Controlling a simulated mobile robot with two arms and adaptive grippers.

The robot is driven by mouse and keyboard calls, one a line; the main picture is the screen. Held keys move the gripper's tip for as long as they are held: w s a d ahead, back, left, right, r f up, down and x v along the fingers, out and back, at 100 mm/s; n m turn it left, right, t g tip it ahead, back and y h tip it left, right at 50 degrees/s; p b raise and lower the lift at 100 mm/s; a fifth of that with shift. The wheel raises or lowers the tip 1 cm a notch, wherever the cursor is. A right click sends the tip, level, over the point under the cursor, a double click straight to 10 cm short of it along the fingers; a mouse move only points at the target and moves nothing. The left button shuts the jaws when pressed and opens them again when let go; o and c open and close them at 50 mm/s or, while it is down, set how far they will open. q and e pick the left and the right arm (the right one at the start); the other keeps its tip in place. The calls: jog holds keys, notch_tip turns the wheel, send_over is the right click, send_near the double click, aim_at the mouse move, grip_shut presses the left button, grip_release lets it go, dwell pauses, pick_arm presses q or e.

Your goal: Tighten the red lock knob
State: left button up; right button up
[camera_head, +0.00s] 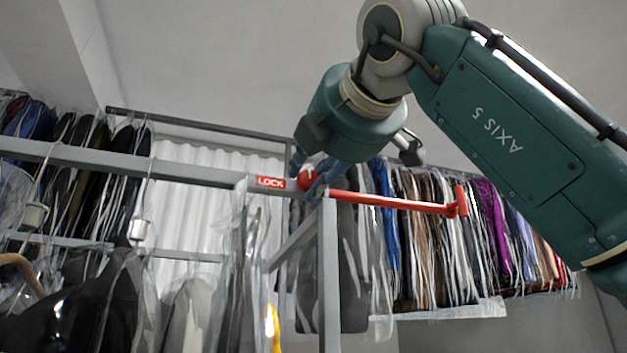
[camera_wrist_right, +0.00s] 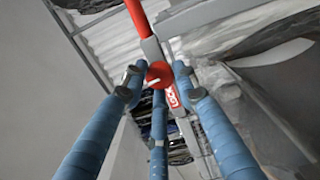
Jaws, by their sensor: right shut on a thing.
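The red lock knob (camera_head: 305,180) sits on a grey rail beside a red LOCK label (camera_head: 271,183). It is round, with a white mark on its face in the right wrist view (camera_wrist_right: 159,75). My right gripper (camera_head: 313,177) reaches down to the knob from above, its blue fingers partly covering it in the head view. In the right wrist view the fingers stand around the knob, shut on it. My left gripper is in neither view.
A red bar (camera_head: 395,202) with an upright end piece extends right from the rail, close under my right wrist. A grey post (camera_head: 329,280) stands below. Bagged garments (camera_head: 445,235) hang behind, and more hang at the left. The upper area is open.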

jog(key=shift+a+f+m, duration=0.15)
jog(key=shift+f+m, duration=0.1)
jog(key=shift+m, duration=0.35)
jog(key=o, duration=1)
jog(key=shift+o, duration=0.7)
jog(key=shift+s+r, duration=0.1)
jog(key=shift+r, duration=0.1)
jog(key=shift+s, duration=0.3)
jog(key=v, duration=1.1)
jog(key=shift+s, duration=0.2)
